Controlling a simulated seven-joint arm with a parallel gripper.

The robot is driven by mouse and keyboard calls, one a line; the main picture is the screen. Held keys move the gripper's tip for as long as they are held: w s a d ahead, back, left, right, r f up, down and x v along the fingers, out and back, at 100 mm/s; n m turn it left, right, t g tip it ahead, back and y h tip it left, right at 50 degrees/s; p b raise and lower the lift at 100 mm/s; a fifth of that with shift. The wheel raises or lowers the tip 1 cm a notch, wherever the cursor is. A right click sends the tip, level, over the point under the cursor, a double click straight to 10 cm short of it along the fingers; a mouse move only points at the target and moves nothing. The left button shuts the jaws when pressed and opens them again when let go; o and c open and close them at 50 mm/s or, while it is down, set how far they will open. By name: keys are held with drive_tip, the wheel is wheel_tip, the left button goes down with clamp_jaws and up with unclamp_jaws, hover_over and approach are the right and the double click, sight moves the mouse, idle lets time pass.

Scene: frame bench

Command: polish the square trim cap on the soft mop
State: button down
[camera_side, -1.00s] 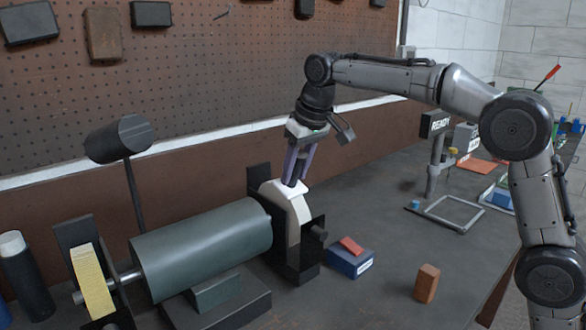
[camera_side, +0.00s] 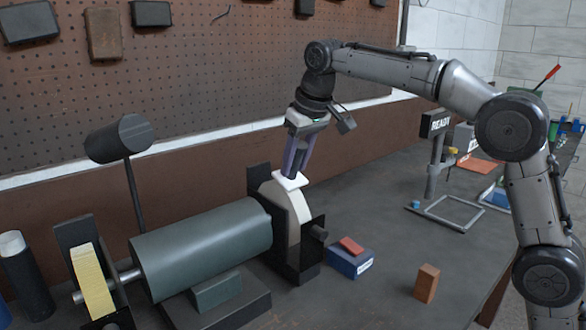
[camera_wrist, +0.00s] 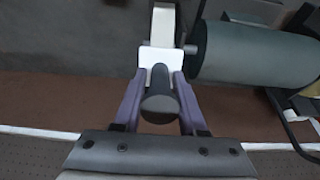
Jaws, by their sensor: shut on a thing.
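The square trim cap (camera_side: 290,181) is a white plate held between the fingertips of my gripper (camera_side: 294,170). In the wrist view the cap (camera_wrist: 160,57) lies across the ends of the purple fingers of my gripper (camera_wrist: 160,82), with a dark rounded piece (camera_wrist: 161,97) between them. The soft mop (camera_side: 294,212) is the pale wheel in a dark guard at the right end of the grinder. The cap is right over the mop's top, slightly tilted; I cannot tell whether they touch. The mop (camera_wrist: 163,25) also shows beyond the cap in the wrist view.
The green motor body (camera_side: 200,248) lies left of the mop, with a yellow wheel (camera_side: 92,280) at its far end. A blue box (camera_side: 349,263) with a red piece and a brown block (camera_side: 427,283) stand to the right.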

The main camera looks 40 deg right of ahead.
drive_tip(key=shift+r, duration=0.1)
drive_tip(key=shift+r, duration=2.95)
